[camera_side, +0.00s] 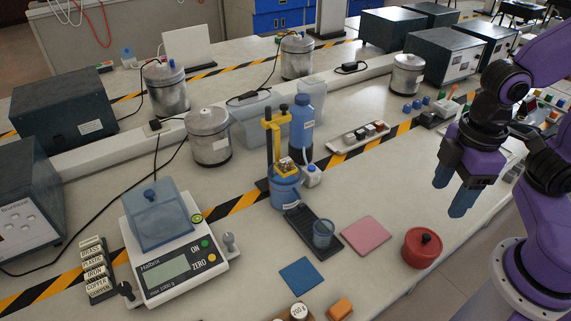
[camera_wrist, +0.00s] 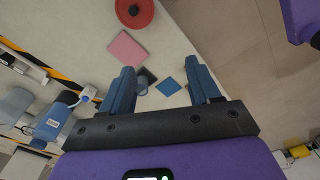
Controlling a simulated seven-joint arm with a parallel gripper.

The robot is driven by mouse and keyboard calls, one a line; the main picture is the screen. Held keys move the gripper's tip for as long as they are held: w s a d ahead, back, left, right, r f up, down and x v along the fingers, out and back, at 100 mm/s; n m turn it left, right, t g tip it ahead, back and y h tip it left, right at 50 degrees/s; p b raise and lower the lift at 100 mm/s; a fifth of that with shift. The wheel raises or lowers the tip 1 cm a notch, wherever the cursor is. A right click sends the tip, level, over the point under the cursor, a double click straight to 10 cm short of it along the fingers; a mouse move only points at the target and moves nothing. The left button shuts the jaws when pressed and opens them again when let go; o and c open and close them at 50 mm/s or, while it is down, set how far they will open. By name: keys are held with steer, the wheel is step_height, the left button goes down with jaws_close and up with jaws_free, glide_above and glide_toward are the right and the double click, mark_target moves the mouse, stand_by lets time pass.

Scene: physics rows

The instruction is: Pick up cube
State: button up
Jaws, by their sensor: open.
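My gripper (camera_side: 452,192) is open and empty, raised above the right side of the bench in the side view. Its two blue fingers also show spread apart in the wrist view (camera_wrist: 160,66). An orange block (camera_side: 340,309) lies at the front edge of the side view, well to the left of my gripper. Several small labelled blocks (camera_side: 96,268) stand in a dark rack at the far left. I cannot tell which of these is the cube. I cannot make out any of these blocks in the wrist view.
A red lidded pot (camera_side: 422,247), pink square (camera_side: 365,235) and blue square (camera_side: 301,273) lie on the bench. A dark tray (camera_side: 302,222) with a beaker (camera_side: 323,233), a blue bottle (camera_side: 301,128) and a balance (camera_side: 173,262) stand farther left.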

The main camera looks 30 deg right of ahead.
steer(key=w+a+r+m, duration=0.25)
steer(key=w+a, duration=0.25)
steer(key=w, duration=0.4)
steer(key=w+a+r+m, duration=0.2)
steer(key=w+a+m, duration=0.2)
steer(key=w, duration=0.4)
steer(key=m, duration=0.5)
glide_toward(289, 163)
step_height(289, 163, down, 2)
steer(key=shift+w+f, duration=0.1)
steer(key=shift+f, duration=0.15)
steer(key=shift+a+f, duration=0.2)
steer(key=shift+f, duration=3.1)
jaws_close()
